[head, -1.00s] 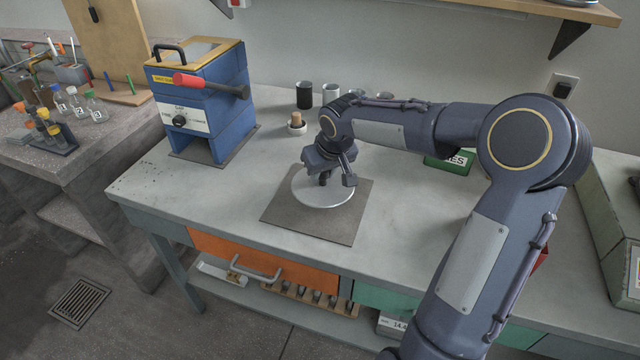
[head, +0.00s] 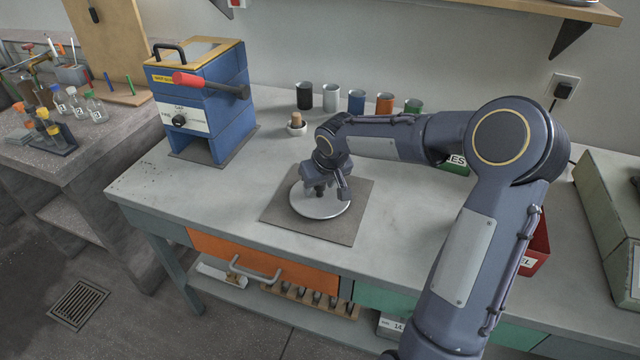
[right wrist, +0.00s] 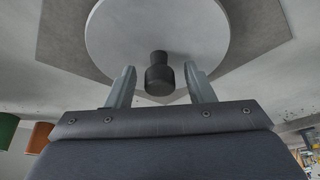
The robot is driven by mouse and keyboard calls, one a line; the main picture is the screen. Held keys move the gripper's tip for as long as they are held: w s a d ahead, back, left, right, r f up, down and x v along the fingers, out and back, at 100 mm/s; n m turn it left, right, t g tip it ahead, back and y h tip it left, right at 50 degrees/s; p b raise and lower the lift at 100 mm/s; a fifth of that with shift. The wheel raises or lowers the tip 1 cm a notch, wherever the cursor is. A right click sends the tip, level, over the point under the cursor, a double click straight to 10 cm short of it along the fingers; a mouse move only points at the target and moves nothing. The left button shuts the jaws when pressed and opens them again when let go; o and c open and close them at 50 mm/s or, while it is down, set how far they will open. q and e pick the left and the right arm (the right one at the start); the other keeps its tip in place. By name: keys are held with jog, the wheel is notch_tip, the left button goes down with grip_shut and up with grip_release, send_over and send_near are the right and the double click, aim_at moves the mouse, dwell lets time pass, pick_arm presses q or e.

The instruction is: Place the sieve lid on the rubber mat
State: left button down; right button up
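The sieve lid (head: 312,208) is a pale round disc with a dark knob. It lies flat on the grey square rubber mat (head: 350,228), inside the mat's edges. In the right wrist view the lid (right wrist: 110,35) and its black knob (right wrist: 159,78) show, with the mat (right wrist: 262,25) around it. My right gripper (head: 327,190) is over the lid. In the right wrist view its two fingers (right wrist: 158,72) stand apart on either side of the knob, with a gap on each side. My left gripper is out of view.
A blue press with a red handle (head: 205,105) stands behind left. A small cork-topped dish (head: 296,124) and a row of cups (head: 331,97) stand at the back. A red bin (head: 537,250) is partly hidden by my right arm. The bench front-left is clear.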

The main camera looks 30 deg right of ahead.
jog(key=shift+r, duration=0.1)
jog(key=shift+r+p, duration=0.25)
jog(key=shift+p, duration=0.1)
jog(key=v, duration=1.1)
jog(key=s+a+f+y, duration=0.1)
jog(key=s+a, duration=0.2)
jog(key=s, duration=0.5)
jog(key=s+a+f+y, duration=0.1)
jog(key=s+a, duration=0.3)
jog(key=s, duration=0.4)
jog(key=s+a+f+t+y, duration=0.1)
jog(key=s+a, duration=0.3)
jog(key=s, duration=0.4)
jog(key=shift+s+f+m+y+p, duration=0.15)
jog(key=shift+s+m+y+p, duration=0.2)
jog(key=shift+y, duration=0.25)
